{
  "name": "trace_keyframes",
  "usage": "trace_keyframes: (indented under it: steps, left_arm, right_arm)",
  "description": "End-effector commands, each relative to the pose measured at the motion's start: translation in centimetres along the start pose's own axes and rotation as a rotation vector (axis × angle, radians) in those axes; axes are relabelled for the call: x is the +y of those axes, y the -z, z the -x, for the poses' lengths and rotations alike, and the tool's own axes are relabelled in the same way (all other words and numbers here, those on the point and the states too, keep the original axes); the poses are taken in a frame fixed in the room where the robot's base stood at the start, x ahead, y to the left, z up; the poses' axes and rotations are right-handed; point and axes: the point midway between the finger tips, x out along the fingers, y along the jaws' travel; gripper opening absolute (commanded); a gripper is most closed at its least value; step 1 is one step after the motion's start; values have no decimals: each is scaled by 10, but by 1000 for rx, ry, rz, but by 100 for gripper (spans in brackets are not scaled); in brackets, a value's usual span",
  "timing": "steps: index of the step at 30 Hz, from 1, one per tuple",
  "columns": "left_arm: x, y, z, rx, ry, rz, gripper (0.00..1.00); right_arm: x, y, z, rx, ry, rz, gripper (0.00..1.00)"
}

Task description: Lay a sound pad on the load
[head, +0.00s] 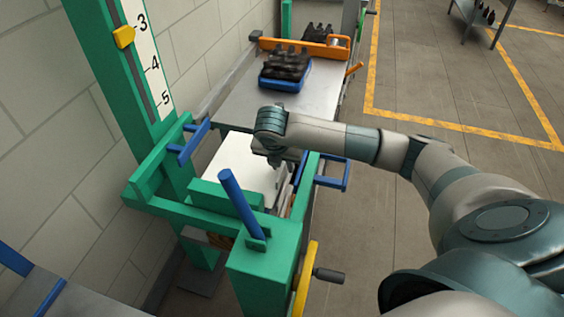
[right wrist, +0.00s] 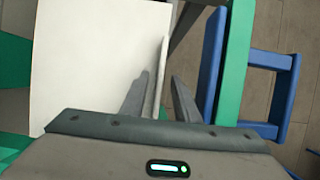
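A white flat panel, which looks like a pad (head: 240,163), lies inside the green frame. In the right wrist view a broad white panel (right wrist: 90,60) fills the left side, with a thin pale upright edge (right wrist: 159,75) beside it. My right gripper (head: 284,182) is low at the panel's right side; its fingers (right wrist: 158,98) stand apart, with the thin edge between or just beyond them. I cannot tell whether they touch it. The load looks like dark bottles (head: 287,64) on a blue tray (head: 285,85), farther back on the grey table. My left gripper is out of view.
A green post with a scale (head: 147,50) stands left. An orange bar (head: 300,46) crosses behind the load.

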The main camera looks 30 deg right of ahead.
Motion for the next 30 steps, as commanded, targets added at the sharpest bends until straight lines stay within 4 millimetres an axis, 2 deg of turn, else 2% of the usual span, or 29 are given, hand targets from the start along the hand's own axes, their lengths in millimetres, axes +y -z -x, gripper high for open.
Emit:
trace_keyframes:
  steps: [5,11,17,22,30]
  left_arm:
    - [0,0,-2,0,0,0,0]
    - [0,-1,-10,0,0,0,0]
    - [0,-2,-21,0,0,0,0]
    - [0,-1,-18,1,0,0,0]
    - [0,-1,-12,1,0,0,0]
  right_arm:
    - [1,0,5,0,-1,-1,28]
    - [1,0,24,-1,-4,0,28]
    - [1,0,59,-3,-6,0,28]
    - [1,-2,93,-5,-4,1,28]
    - [1,-2,126,-4,-4,0,28]
